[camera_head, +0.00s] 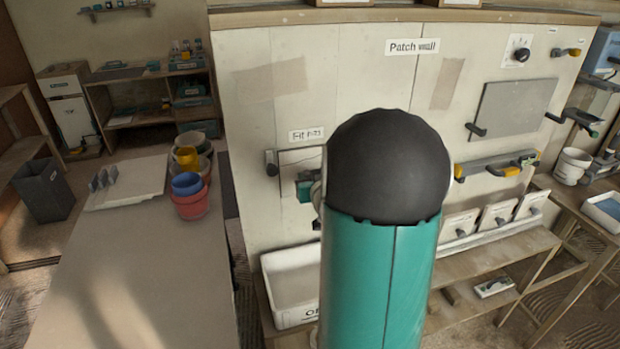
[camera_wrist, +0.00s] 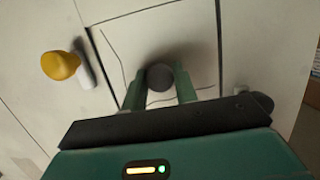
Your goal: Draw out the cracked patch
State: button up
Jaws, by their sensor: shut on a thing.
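The cracked patch (camera_wrist: 195,45) is a pale square panel with thin dark crack lines and a dark gap along its edges in the wrist view. A dark round knob (camera_wrist: 160,76) stands on its face. My gripper (camera_wrist: 160,85) has its two green fingers shut on the knob, one on each side. In the head view the patch (camera_head: 300,157) shows only in part, under a label on the patch wall (camera_head: 290,90), and my arm hides the rest. My gripper (camera_head: 305,190) is at its face there. I cannot tell whether the patch stands proud of the wall.
A yellow-knobbed latch (camera_wrist: 62,66) sits left of the patch in the wrist view. A white bin (camera_head: 290,300) stands below the wall. A grey panel (camera_head: 512,108) hangs at right. The table (camera_head: 140,270) at left is largely clear, with cups (camera_head: 187,184) at its far end.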

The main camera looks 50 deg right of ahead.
jog(key=shift+r, duration=0.15)
dwell(0.3)
jog(key=s+a, duration=0.4)
jog(key=s, duration=0.4)
jog(key=shift+a, duration=0.15)
dwell(1.2)
dwell(0.5)
